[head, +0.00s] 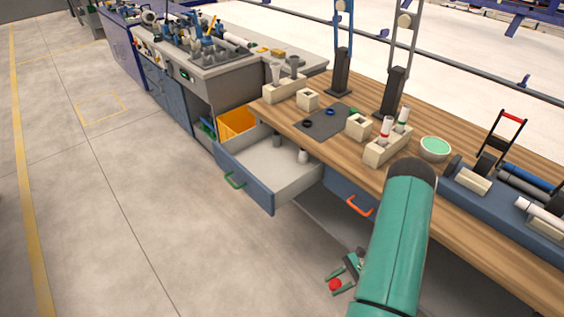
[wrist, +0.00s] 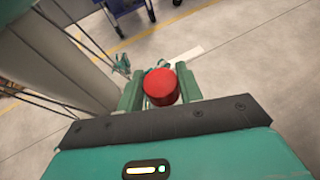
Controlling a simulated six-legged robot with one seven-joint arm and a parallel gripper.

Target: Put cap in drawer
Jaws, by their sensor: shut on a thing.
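The red cap (wrist: 161,88) is between the two green fingers of my gripper (wrist: 161,92) in the wrist view, and the fingers are shut on it. In the head view, my gripper (head: 343,279) and the red cap (head: 335,285) show low in front of the bench, above the floor and to the right of the open drawer. The cap is apart from the drawer.
The wooden bench top (head: 390,202) holds several cream blocks, a dark mat (head: 326,123) and a green bowl (head: 435,148). A shut blue drawer with an orange handle (head: 359,206) is right of the open one. An orange bin (head: 237,122) sits behind it. The floor at left is clear.

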